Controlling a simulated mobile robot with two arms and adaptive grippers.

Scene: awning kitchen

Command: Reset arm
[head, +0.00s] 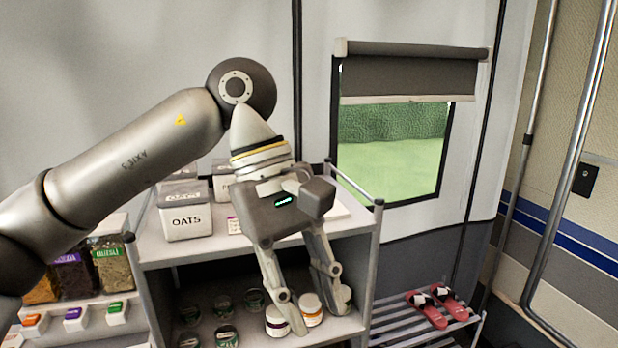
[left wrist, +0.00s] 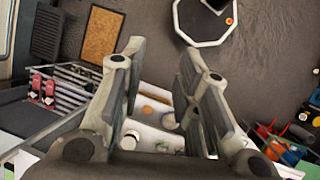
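My left arm (head: 140,150) comes in from the left across the shelf unit. My left gripper (head: 319,316) hangs from it, pointing down in front of the unit's right part. Its two fingers are spread apart with nothing visible held. In the left wrist view the left gripper (left wrist: 162,56) also shows open, with grey floor and shelf items seen between the fingers. In the head view, the fingers partly hide lidded jars (head: 311,308) on the lower shelf; I cannot tell their exact distance. My right gripper is in neither view.
White OATS canisters (head: 186,222) stand on the shelf unit's top (head: 200,248). Spice bags (head: 110,265) stand at the left. Red slippers (head: 428,309) lie on a slatted rack (head: 400,325) at the right. A window (head: 390,170) with a dark blind is behind. The wrist view shows open floor (left wrist: 265,60).

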